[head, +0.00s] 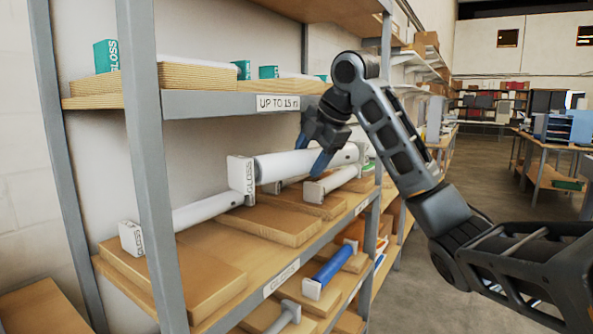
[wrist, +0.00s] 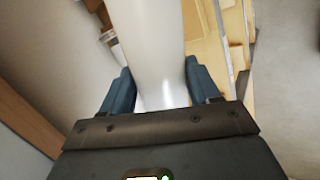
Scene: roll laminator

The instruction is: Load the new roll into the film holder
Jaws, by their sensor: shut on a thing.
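My gripper (head: 322,155) is at the shelf rack, above the middle shelf. In the wrist view its two blue fingers (wrist: 155,95) are on either side of a white roll (wrist: 148,45), shut on it. In the head view this white roll (head: 290,163) lies level, with a square white end piece marked GLOSS (head: 241,175) at its left. It appears raised above the wooden blocks of the shelf, though its contact below is partly hidden. The film holder is not recognisable in either view.
Another white GLOSS roll (head: 190,214) lies on a wooden block at left, and one more (head: 335,182) lies close under the held roll. The upper shelf (head: 200,103) is just above. A grey rack post (head: 160,170) stands in front. Open floor (head: 485,200) lies right.

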